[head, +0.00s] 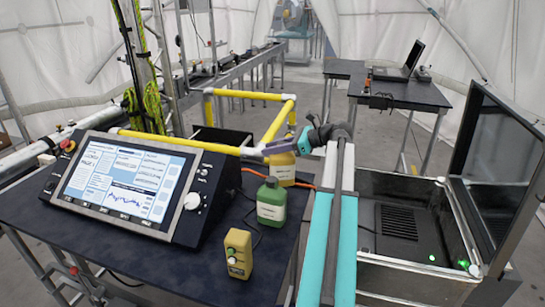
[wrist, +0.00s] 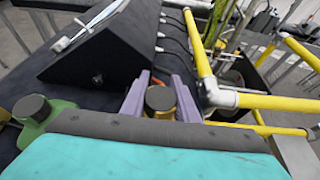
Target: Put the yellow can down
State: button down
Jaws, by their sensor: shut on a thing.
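The yellow can (head: 282,174) is upright, with a dark round cap. My gripper (head: 282,147), with purple-grey fingers, is shut on it near its top. In the wrist view the can (wrist: 160,101) sits between the two fingers (wrist: 160,98). The can is at the far right part of the dark table (head: 190,265), behind the green bottle (head: 271,206). The bottle hides its lower part in the head view, so I cannot tell whether it touches the table.
A control panel with a screen (head: 120,182) fills the table's left side. A small yellow box with buttons (head: 238,254) stands at the front. Yellow rails (head: 278,122) run behind the can. An open metal case (head: 402,225) is at the right. The front table middle is clear.

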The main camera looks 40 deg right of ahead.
jog(key=shift+f+p, duration=0.65)
jog(key=shift+f, duration=1.15)
jog(key=c, duration=1.4)
grip_release()
jog(key=shift+f, duration=0.1)
jog(key=b, duration=0.3)
send_near(273, 156)
jog(key=shift+w+d+f, duration=0.1)
jog(key=shift+d+f, duration=0.05)
jog(key=shift+d, duration=0.5)
jog(key=shift+w+d+f, duration=0.1)
jog(key=shift+d+f, duration=0.05)
jog(key=shift+d, duration=0.5)
jog(key=shift+s, duration=0.15)
